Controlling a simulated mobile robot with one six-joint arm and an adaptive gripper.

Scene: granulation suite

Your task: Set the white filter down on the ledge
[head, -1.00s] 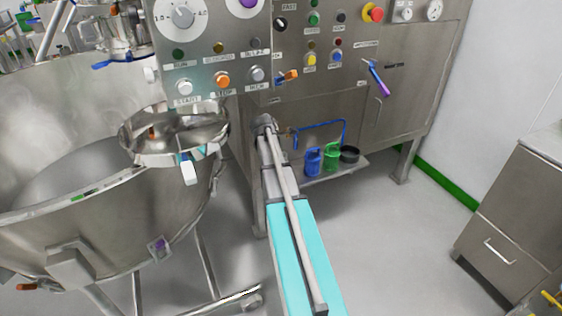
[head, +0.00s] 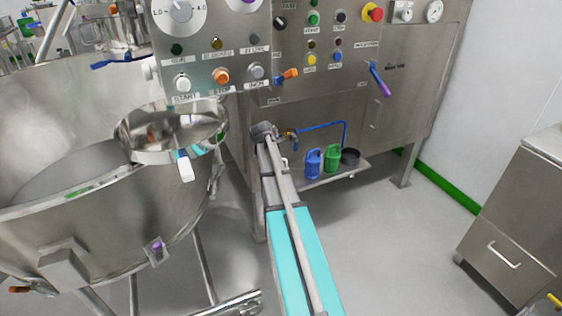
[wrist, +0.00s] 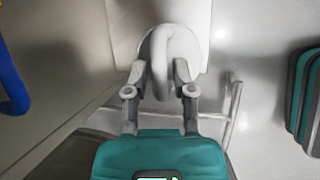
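My gripper (wrist: 160,92) is shut on the looped handle of the white filter (wrist: 184,48) in the wrist view. The filter's pale round body shows beyond the fingertips. In the head view my arm hides most of the gripper and the filter. The ledge (head: 313,178) is a low metal shelf at the foot of the machine, just right of my arm's far end. A blue mug-like filter (head: 313,164), a green one (head: 332,158) and a dark round one (head: 350,156) stand on it. I cannot tell whether the white filter touches the ledge.
A blue pipe (head: 322,126) runs above the ledge. The control panel (head: 215,60) with knobs and buttons overhangs my arm. A large steel bowl (head: 60,170) stands at left, and a steel cabinet (head: 510,220) at right. The floor between is clear.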

